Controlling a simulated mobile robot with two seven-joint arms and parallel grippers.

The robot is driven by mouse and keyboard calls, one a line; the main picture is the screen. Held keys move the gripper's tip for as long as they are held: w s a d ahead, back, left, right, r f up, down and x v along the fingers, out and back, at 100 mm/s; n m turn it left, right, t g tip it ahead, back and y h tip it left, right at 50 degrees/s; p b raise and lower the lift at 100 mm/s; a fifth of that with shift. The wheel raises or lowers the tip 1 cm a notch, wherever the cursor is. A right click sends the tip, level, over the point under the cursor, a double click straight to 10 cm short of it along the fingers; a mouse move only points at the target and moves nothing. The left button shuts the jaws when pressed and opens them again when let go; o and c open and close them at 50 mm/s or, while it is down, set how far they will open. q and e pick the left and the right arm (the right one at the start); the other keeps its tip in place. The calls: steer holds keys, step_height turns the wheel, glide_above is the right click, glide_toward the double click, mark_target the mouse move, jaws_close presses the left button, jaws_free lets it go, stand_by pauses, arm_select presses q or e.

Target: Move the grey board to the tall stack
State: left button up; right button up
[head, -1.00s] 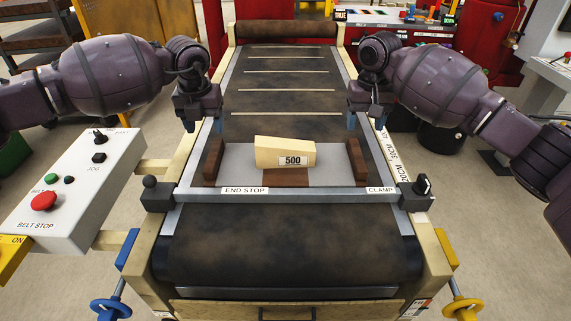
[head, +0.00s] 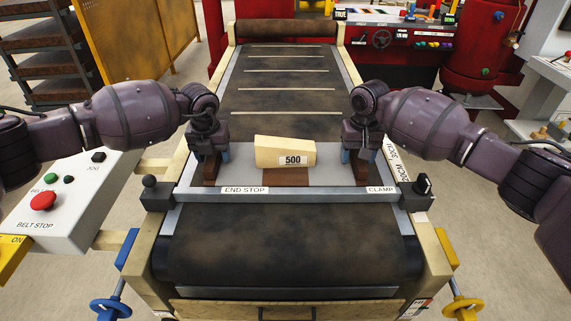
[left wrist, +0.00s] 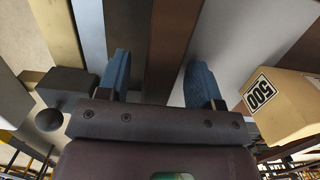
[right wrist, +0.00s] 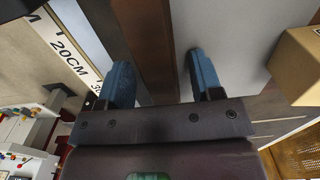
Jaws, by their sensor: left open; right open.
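The grey board (head: 325,176) lies flat on the belt behind the end stop bar. A brown block stands along its left edge (left wrist: 172,40) and another along its right edge (right wrist: 150,35). A tan block marked 500 (head: 270,150) sits on its middle. My left gripper (head: 213,160) is open, with its blue fingers on either side of the left brown block. My right gripper (head: 356,160) is open, with its fingers on either side of the right brown block. Whether the fingers touch the blocks I cannot tell. The tall stack I cannot identify for certain.
The end stop and clamp bar (head: 300,194) crosses the belt in front of the board. A control box with a red button (head: 60,210) stands at left. A rack of brown-topped shelves (head: 45,45) stands at the back left. The belt (head: 285,95) beyond is clear.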

arm_select(q)
jaws_close()
arm_select(e)
jaws_close()
arm_select(q)
steer(key=shift+w+r, duration=0.1)
steer(key=shift+r, duration=0.05)
arm_select(e)
steer(key=shift+w+r, duration=0.1)
steer(key=shift+r, duration=0.1)
